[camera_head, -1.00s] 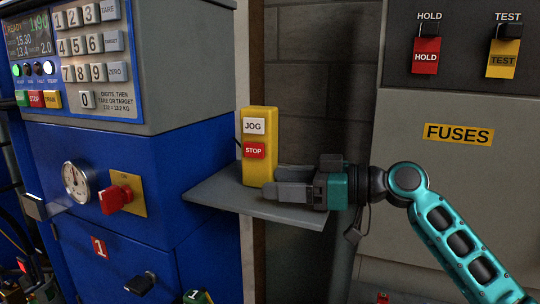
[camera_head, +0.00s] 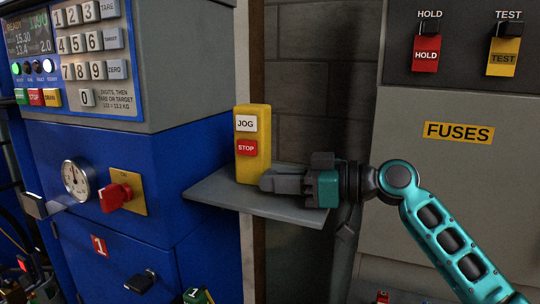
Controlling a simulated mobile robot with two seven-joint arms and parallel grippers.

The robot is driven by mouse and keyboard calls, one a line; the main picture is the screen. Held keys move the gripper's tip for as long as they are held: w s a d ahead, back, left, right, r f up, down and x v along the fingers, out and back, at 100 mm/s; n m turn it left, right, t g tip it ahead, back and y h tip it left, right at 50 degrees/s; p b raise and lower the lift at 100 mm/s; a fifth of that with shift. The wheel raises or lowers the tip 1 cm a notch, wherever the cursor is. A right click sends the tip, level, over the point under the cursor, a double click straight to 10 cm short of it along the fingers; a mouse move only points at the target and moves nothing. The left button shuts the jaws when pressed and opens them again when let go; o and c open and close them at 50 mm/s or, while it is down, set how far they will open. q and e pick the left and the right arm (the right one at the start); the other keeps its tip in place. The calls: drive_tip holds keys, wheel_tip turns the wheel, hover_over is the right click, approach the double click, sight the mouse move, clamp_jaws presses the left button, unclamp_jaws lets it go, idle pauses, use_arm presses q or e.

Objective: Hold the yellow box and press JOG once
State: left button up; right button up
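The yellow box (camera_head: 263,120) stands upright on a grey shelf (camera_head: 222,193) in the head view. Its front carries a white JOG button (camera_head: 246,123) above a red STOP button (camera_head: 246,148). My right gripper (camera_head: 266,181) comes in from the right at the box's lower right edge. Its near finger overlaps the front corner of the box, and the fingers look closed on it. The far finger's tip is hidden behind the box. My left gripper is not in view.
A blue machine (camera_head: 100,165) with a keypad (camera_head: 88,44) and a red rotary switch (camera_head: 115,197) stands at left. A grey fuse cabinet (camera_head: 450,190) stands at right. The shelf front is bare, and the space before the box's buttons is clear.

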clamp_jaws()
drive_tip(key=o, duration=1.3)
unclamp_jaws()
drive_tip(key=shift+c, duration=0.2)
